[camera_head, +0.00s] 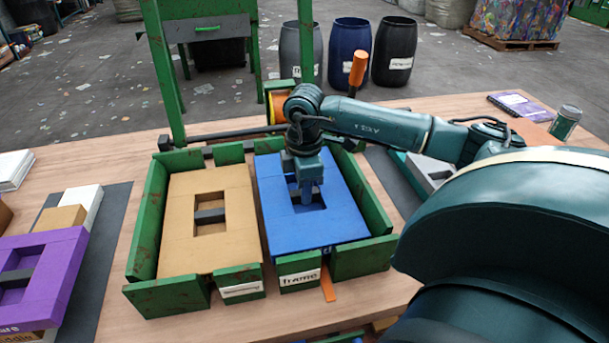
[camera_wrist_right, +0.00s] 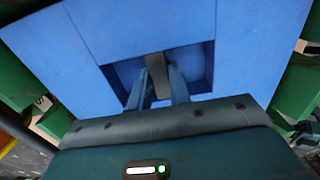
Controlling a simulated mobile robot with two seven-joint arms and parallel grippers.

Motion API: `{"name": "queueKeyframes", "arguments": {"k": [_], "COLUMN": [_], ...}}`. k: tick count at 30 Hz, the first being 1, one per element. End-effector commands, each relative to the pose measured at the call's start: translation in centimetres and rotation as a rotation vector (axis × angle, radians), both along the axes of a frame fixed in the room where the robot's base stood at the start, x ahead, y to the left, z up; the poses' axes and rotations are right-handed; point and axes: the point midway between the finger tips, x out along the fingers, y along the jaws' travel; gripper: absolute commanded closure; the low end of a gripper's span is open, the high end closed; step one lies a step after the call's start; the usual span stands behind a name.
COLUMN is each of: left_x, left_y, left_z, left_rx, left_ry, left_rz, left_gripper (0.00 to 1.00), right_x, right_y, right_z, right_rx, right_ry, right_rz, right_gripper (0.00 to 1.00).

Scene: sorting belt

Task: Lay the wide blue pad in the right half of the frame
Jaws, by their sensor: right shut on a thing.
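The wide blue pad (camera_head: 345,222) lies flat over the right half of the green frame (camera_head: 146,228), with a square recess and a dark grip bar at its middle. My right gripper (camera_head: 309,200) reaches down into the recess and is shut on the pad's grip bar (camera_wrist_right: 155,66). In the right wrist view the blue pad (camera_wrist_right: 70,45) fills most of the picture. I cannot tell whether its underside touches the frame's floor. A tan pad (camera_head: 180,235) lies in the frame's left half. My left gripper is not in view.
A purple pad (camera_head: 55,262) and lighter blocks lie on a dark mat (camera_head: 112,215) at the left. A grey piece (camera_head: 425,172) lies right of the frame, partly behind my arm.

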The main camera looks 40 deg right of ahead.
Motion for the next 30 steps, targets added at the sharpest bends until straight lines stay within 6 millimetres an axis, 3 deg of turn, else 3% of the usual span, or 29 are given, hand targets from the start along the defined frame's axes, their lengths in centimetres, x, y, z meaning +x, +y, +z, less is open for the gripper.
{"name": "queueKeyframes", "arguments": {"k": [15, 16, 25, 30], "left_x": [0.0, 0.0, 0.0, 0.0], "left_y": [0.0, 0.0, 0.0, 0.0], "left_z": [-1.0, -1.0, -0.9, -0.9], "left_rx": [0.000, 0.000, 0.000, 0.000], "left_ry": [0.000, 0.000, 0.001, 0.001], "left_rz": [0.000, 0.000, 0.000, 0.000], "left_gripper": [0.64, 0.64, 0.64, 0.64], "right_x": [0.0, 0.0, 0.0, 0.0], "right_y": [0.0, 0.0, 0.0, 0.0], "right_z": [-1.5, -1.5, -1.3, -1.4], "right_rx": [0.000, 0.000, 0.000, 0.000], "right_ry": [0.000, -0.001, 0.000, 0.001], "right_rz": [0.000, 0.000, 0.000, 0.000], "right_gripper": [1.00, 0.80, 0.55, 0.55]}}
